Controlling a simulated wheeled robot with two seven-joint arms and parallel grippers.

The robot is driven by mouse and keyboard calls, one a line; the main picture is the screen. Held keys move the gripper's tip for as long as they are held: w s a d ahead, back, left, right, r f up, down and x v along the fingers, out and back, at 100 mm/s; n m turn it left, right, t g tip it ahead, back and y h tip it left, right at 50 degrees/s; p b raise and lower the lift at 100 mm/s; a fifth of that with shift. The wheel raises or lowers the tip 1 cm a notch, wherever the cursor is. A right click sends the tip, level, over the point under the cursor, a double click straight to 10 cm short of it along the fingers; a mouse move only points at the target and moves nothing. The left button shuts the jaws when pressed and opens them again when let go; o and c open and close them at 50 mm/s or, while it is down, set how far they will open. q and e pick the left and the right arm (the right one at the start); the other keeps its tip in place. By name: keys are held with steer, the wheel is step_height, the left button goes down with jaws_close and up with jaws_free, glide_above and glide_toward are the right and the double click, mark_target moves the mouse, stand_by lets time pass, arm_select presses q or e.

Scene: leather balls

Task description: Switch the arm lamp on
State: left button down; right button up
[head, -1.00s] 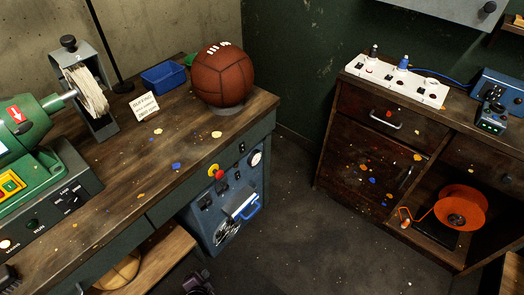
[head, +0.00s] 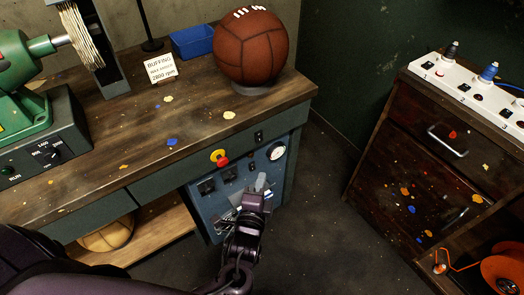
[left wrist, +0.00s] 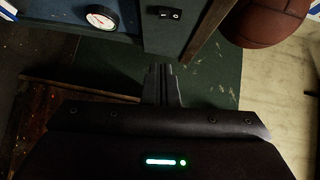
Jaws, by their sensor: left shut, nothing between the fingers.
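My left gripper (head: 260,183) is shut and empty, in front of the blue-grey panel under the bench. It also shows in the left wrist view (left wrist: 161,70), fingers together. A small black rocker switch (head: 258,136) sits on the bench's front edge, above the gripper in the head view. It also shows in the left wrist view (left wrist: 170,14), beyond the fingertips and apart from them. A thin black pole on a round base (head: 150,43) stands at the back of the bench. Its top is out of frame, so I cannot tell if it is the arm lamp. My right gripper is not in view.
A brown leather ball (head: 250,48) rests on the bench corner. The panel carries a gauge (head: 277,150), also in the left wrist view (left wrist: 101,18), and a red-and-yellow button (head: 220,158). A dark cabinet (head: 390,150) stands right, with open floor between.

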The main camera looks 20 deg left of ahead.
arm_select(q)
glide_toward(259, 137)
steer(key=w+d+f, duration=0.2)
steer(key=w+d, duration=0.1)
steer(key=w, duration=0.2)
steer(key=w+a, duration=0.1)
steer(key=a, duration=0.1)
steer(key=shift+w+a+b, duration=0.35)
steer(key=shift+w+b, duration=0.05)
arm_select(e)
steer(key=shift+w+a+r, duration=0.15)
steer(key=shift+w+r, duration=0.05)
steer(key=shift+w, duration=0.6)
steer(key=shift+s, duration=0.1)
